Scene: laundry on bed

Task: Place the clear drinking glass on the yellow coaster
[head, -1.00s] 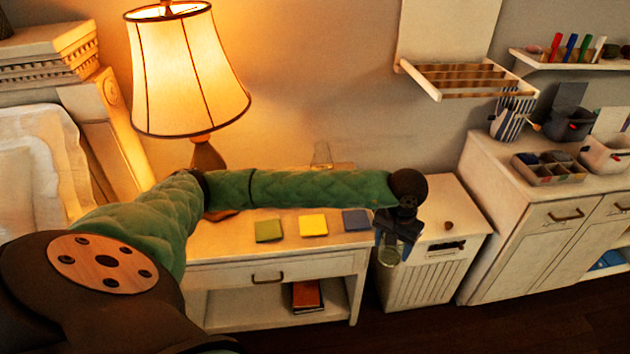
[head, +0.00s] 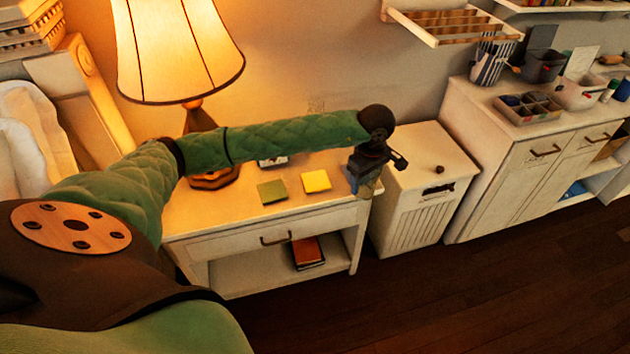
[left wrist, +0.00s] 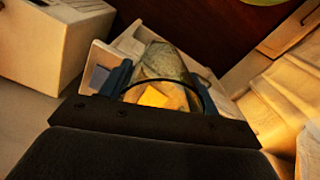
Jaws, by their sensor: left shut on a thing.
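The yellow coaster (head: 316,181) lies flat on the nightstand (head: 215,222), right of a green coaster (head: 272,191). My left gripper (head: 366,181) is at the nightstand's right end, right of the yellow coaster and partly covering a blue patch that looks like the blue coaster. It is shut on the clear drinking glass (head: 373,188), of which little shows in the head view. In the left wrist view the glass (left wrist: 168,62) sits between the two blue fingers. A yellow patch shows through its mouth. My right gripper is not in view.
A lit lamp (head: 178,50) stands at the nightstand's back left. A small dark-and-white object (head: 272,162) lies behind the coasters, partly hidden by my arm. A white bin (head: 425,190) stands right of the nightstand, then a cabinet (head: 510,165). A red book lies on the lower shelf (head: 308,252).

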